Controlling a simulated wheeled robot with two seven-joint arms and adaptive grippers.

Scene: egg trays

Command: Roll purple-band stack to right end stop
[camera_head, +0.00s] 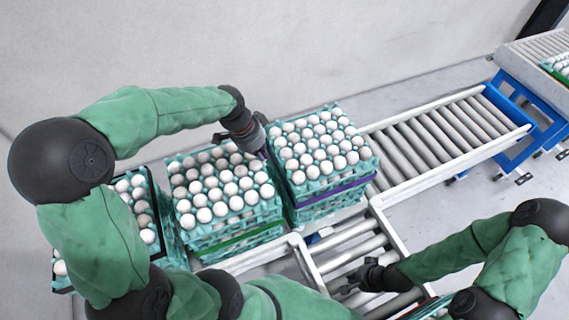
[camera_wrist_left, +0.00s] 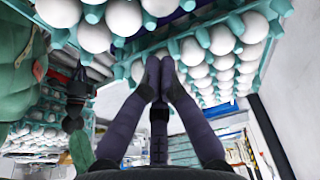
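The purple-band stack (camera_head: 342,187) is a block of teal egg trays filled with white eggs, upright on the roller conveyor (camera_head: 430,140) in the head view. My left gripper (camera_head: 263,152) is at its left side, between it and the green-band stack (camera_head: 232,238). In the left wrist view the fingers (camera_wrist_left: 160,72) are together and hold nothing visible; they point at tray edges and eggs, and contact is unclear. My right gripper (camera_head: 350,280) is low over the near rollers, away from the stack; its fingers are too small to judge.
Bare rollers run right from the purple-band stack to the conveyor's right end (camera_head: 522,128). A black-band stack (camera_head: 158,222) stands left of the green-band one. A near roller branch (camera_head: 345,245) lies below. A second conveyor (camera_head: 535,50) with eggs stands at far right.

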